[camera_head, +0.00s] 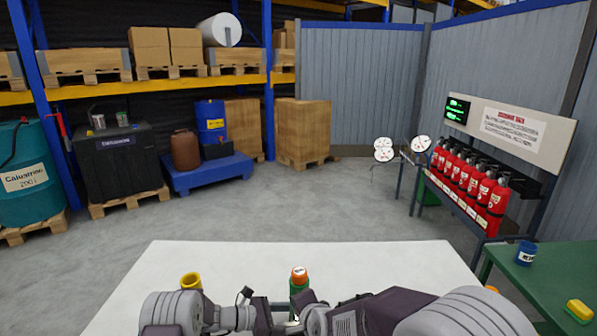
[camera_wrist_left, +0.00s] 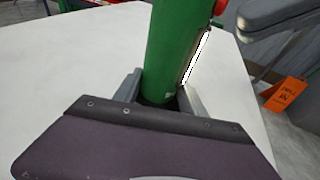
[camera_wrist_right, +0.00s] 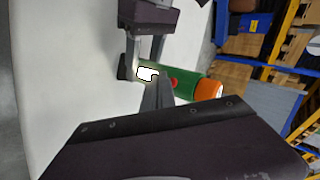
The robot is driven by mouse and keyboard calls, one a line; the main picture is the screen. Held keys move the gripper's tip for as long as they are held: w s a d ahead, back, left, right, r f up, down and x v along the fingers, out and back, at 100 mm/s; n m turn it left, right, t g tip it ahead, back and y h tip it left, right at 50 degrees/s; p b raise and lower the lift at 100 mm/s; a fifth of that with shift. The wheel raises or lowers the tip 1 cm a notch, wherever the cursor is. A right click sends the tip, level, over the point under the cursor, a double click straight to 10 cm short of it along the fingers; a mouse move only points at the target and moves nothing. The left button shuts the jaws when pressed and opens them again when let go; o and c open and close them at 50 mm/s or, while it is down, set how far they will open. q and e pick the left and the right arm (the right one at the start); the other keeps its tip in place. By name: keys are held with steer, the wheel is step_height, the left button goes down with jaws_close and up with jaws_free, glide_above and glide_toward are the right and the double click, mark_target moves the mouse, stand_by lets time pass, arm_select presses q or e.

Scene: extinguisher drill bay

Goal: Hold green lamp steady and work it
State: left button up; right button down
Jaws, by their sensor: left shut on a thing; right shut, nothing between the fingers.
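The white table (camera_head: 400,262) is mostly clear. A yellow cup-like thing (camera_head: 191,281) stands at its left, partly behind my left arm. A green table (camera_head: 540,285) with a blue mug (camera_head: 525,253) is at the right. Red extinguishers (camera_head: 470,175) line a rack beyond.

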arm_select(q)
steer(key=shift+s+f, duration=0.1)
steer(key=shift+f, duration=0.1)
arm_select(e)
steer(key=shift+s, duration=0.1)
arm_select(q)
steer(key=o, duration=1.3)
arm_select(e)
steer(key=s, duration=0.5)
steer(key=shift+s+a, duration=0.25)
steer(key=shift+s, duration=0.15)
arm_select(q)
steer(key=shift+o, duration=0.2)
steer(key=shift+a, duration=0.1)
